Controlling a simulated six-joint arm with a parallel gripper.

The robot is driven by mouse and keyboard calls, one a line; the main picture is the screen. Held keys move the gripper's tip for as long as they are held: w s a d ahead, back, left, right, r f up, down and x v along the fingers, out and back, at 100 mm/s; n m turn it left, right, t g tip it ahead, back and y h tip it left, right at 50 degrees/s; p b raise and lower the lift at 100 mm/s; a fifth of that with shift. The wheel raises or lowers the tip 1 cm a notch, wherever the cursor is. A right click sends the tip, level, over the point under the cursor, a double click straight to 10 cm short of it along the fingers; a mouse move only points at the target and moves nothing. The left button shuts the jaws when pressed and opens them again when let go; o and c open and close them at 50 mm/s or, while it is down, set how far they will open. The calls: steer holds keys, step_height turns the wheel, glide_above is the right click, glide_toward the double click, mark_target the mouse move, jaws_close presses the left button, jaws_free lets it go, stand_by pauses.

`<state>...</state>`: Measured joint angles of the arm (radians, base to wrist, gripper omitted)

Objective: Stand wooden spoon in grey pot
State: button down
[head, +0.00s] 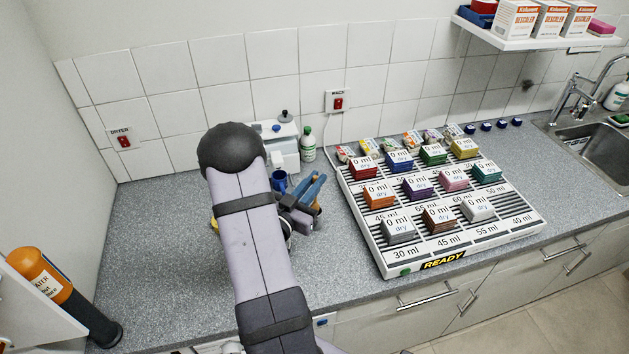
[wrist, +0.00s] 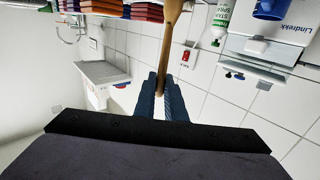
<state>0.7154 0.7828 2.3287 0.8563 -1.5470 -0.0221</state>
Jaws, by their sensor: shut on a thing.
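The wooden spoon (wrist: 170,38) is a tan wooden stick in the wrist view, running from the top edge down to between the fingertips. My gripper (wrist: 160,82) has blue fingers and is shut on it. The spoon's far end is cut off by the top of that view. In the head view my gripper (head: 312,192) is over the counter, just right of my arm, near the white machine; the spoon is mostly hidden there. I cannot make out the grey pot in either view; my arm covers part of the counter.
A blue mug (head: 279,181) and white machine (head: 283,150) stand behind my gripper, with a green-white bottle (head: 308,146). A large white rack (head: 384,262) of coloured blocks fills the right. A sink (head: 599,150) is far right.

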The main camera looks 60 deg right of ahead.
steer(key=shift+f+b, duration=1.35)
steer(key=shift+f, duration=0.4)
steer(key=c, duration=1.7)
jaws_free()
steer(key=shift+c, duration=0.2)
steer(key=shift+a, duration=0.15)
steer(key=a+b, duration=0.3)
steer(key=a, duration=0.4)
